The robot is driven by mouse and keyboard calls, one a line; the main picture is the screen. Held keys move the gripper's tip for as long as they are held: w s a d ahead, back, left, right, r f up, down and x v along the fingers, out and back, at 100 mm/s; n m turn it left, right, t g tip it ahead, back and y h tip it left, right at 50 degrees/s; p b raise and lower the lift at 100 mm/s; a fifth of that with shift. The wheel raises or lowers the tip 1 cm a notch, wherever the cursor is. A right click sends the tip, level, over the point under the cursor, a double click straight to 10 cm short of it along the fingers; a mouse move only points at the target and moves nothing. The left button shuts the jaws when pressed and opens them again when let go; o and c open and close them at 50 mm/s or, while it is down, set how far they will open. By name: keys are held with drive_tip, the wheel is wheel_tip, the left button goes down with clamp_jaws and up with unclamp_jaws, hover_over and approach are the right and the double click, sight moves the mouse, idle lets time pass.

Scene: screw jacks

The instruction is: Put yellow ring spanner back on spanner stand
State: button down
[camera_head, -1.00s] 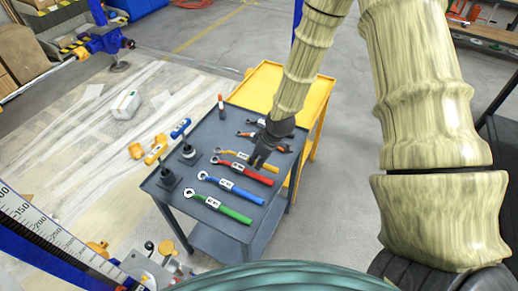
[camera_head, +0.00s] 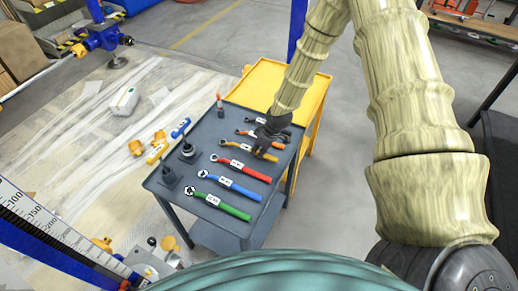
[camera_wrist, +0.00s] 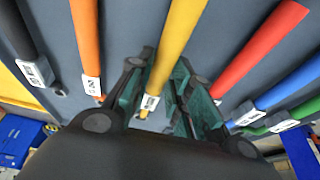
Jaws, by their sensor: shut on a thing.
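The yellow ring spanner (camera_head: 235,145) lies among a row of spanners on the grey cart top. My gripper (camera_head: 264,151) is over its handle end and hides part of it. In the wrist view the yellow handle (camera_wrist: 176,40) runs between the green-lined fingers of my gripper (camera_wrist: 162,78), which is shut on it. A white label shows on the handle between the fingers. I cannot tell whether the spanner is clear of the surface. No separate spanner stand can be told apart from the grey cart top (camera_head: 205,133) with its row of spanners.
Red (camera_head: 245,168), blue (camera_head: 232,185) and green (camera_head: 220,205) spanners lie on the near side. An orange spanner (camera_wrist: 85,40) lies close on the other side. Dark posts (camera_head: 168,178) stand at the cart's left edge. A yellow cart (camera_head: 268,80) adjoins behind.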

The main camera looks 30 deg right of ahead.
drive_tip(key=shift+f, duration=0.2)
drive_tip(key=c, duration=1.3)
unclamp_jaws()
drive_tip(key=shift+b+v, duration=1.65)
drive_tip(key=shift+v, duration=4.45)
